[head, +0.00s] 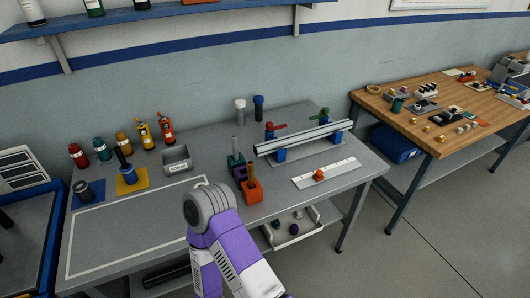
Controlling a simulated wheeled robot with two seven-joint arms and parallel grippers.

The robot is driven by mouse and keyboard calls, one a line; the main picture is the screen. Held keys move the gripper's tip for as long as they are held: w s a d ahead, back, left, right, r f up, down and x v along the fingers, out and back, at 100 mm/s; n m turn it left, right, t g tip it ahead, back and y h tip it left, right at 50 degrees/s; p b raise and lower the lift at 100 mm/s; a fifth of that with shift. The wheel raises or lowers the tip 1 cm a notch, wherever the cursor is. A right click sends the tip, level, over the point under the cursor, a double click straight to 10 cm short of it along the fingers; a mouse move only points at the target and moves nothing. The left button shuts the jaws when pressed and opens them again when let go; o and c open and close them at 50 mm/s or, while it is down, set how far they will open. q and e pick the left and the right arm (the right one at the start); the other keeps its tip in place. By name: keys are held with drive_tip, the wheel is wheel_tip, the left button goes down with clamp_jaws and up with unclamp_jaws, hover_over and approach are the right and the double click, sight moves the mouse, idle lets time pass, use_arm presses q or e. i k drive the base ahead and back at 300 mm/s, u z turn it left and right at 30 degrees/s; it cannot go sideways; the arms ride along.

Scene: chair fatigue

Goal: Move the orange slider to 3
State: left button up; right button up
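The orange slider (319,175) is a small orange-red knob on a pale flat scale plate (343,167), at the right front of the grey workbench. It sits near the middle of the plate. The plate's marks are too small to read, so I cannot tell which number the slider is at. One of my arms, purple and white with a grey rounded joint, rises from the bottom centre, left of the plate and apart from it. I see no gripper fingers on it. Neither gripper is in view.
A silver rail (305,136) on blue supports stands behind the plate. An orange block (252,190) with an upright handle stands left of it. A grey bin (177,161) and several bottles are farther left. A wooden table (450,100) with small parts is at right.

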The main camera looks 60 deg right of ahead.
sight(319, 177)
drive_tip(key=z, duration=2.5)
